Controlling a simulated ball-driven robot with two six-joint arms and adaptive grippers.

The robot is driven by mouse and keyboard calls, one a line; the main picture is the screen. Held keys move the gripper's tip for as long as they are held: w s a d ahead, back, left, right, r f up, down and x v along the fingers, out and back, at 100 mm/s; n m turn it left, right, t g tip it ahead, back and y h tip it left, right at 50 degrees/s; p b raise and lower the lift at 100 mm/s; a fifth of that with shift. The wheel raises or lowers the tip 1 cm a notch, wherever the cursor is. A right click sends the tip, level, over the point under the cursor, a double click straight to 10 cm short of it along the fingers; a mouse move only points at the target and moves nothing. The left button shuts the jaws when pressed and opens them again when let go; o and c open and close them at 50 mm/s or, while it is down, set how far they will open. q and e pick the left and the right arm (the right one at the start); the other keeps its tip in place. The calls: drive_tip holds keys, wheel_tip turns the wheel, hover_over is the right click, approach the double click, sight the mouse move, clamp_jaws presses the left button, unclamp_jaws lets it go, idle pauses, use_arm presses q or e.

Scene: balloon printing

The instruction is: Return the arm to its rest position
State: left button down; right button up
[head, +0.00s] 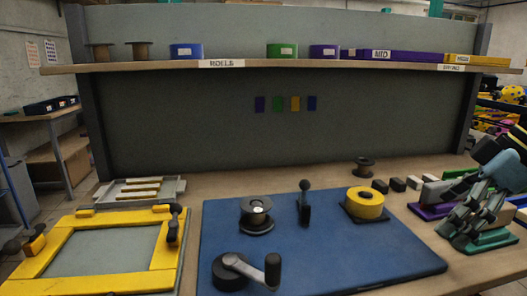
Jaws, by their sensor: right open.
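My right gripper (460,224) is at the right side of the bench in the head view, its fingers pointing down and to the left. It is open. It hangs over or close to a green holder (494,241) and a purple holder (429,211); I cannot tell whether it touches them. No object shows between its fingers, though part of that space is hidden. My left gripper is not in view.
A blue mat (330,262) holds a dark spool (257,212), a crank handle (250,270), an upright lever (304,203) and a yellow roll (364,203). A yellow frame (45,262) lies left. Small blocks (397,184) stand near the gripper. A shelf (290,65) spans the back.

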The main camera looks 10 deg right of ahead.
drive_tip(key=s+a+f+m+h, duration=0.1)
drive_tip(key=s+a+f+m, duration=0.15)
drive_tip(key=s+f, duration=0.3)
drive_tip(key=s+a+f+m+h, duration=0.1)
drive_tip(key=s+a+f, duration=0.3)
drive_tip(key=f, duration=0.2)
drive_tip(key=s+f+m+h, duration=0.25)
drive_tip(key=s+m, duration=0.35)
drive_tip(key=s, duration=0.6)
wheel_tip(320, 180, down, 25)
drive_tip(key=s+d+g+b, duration=0.1)
drive_tip(key=d, duration=0.1)
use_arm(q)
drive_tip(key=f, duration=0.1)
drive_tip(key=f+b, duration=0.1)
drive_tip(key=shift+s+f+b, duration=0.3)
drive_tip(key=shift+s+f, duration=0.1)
use_arm(e)
drive_tip(key=s+f+g, duration=0.1)
drive_tip(key=s+f, duration=1.8)
drive_tip(key=shift+d+g+h, duration=0.3)
drive_tip(key=shift+d+h, duration=0.05)
drive_tip(key=shift+d, duration=0.1)
drive_tip(key=shift+s+m, duration=0.1)
drive_tip(key=shift+m, duration=0.15)
